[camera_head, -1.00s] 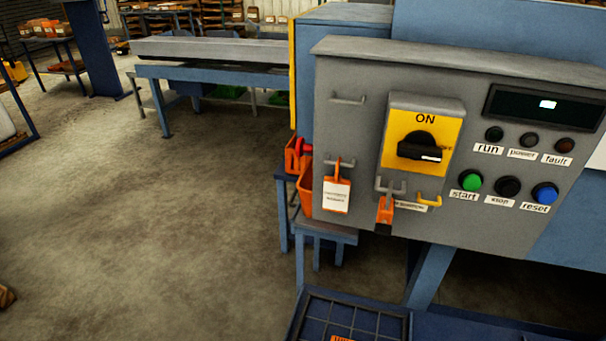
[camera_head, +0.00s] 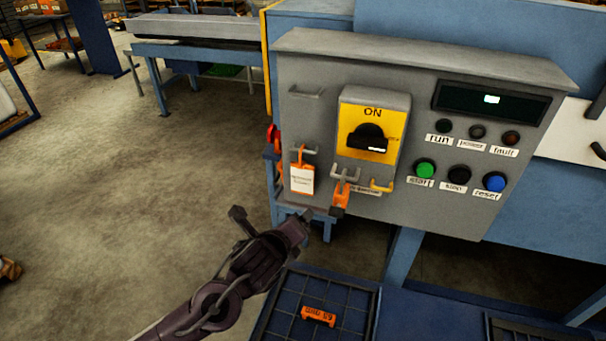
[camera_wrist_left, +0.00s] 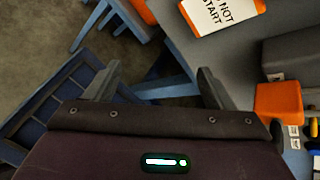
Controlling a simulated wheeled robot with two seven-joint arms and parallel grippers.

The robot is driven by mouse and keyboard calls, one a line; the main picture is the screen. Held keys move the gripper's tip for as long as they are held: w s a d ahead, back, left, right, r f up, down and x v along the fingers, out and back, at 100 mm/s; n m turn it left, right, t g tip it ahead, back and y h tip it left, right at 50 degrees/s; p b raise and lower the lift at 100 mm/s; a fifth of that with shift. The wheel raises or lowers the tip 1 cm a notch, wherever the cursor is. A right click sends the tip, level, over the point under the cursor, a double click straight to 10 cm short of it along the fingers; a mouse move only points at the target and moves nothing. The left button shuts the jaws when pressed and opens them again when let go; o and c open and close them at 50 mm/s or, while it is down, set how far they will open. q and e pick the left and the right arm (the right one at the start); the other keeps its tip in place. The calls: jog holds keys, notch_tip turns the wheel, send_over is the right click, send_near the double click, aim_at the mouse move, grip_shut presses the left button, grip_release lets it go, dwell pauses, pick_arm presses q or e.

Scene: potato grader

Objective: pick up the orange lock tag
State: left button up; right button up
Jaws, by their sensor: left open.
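The orange lock tag (camera_head: 302,180), with a white printed face, hangs from a hook at the left of the grey control panel. It also shows at the top of the left wrist view (camera_wrist_left: 222,14), where "NOT START" is readable. My left gripper (camera_head: 273,217) is below and slightly left of the tag, apart from it. Its two fingers (camera_wrist_left: 160,85) are spread, with nothing between them. My right gripper is not in view.
The grey panel (camera_head: 415,205) carries a yellow rotary switch (camera_head: 358,130), buttons and hooks. An orange padlock (camera_head: 341,195) hangs right of the tag. A blue tray (camera_head: 345,285) holding an orange labelled piece (camera_head: 318,316) lies below. Open floor is at left.

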aim_at(302, 187)
pick_arm(q)
jog(key=w+r+m, duration=0.1)
jog(key=w+m, duration=0.1)
jog(key=m, duration=0.1)
jog(key=w+d+r+m+t+p, duration=0.1)
jog(key=m, duration=0.2)
jog(key=w+r+m+p, duration=0.1)
jog(key=w+r+m, duration=0.1)
jog(key=m, duration=0.1)
jog(key=shift+w+d+m+t+h, duration=0.2)
jog(key=shift+w+m+t+h, duration=0.1)
jog(key=shift+m+t+h, duration=0.1)
jog(key=x, duration=0.1)
jog(key=p+x, duration=0.2)
jog(key=shift+w+a, duration=0.2)
jog(key=shift+a, duration=0.05)
jog(key=shift+w+d+f, duration=0.15)
jog(key=shift+w+f, duration=0.1)
jog(key=shift+w, duration=0.2)
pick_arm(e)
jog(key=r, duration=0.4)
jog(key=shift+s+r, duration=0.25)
pick_arm(q)
jog(key=shift+c, duration=0.3)
jog(key=c, duration=1)
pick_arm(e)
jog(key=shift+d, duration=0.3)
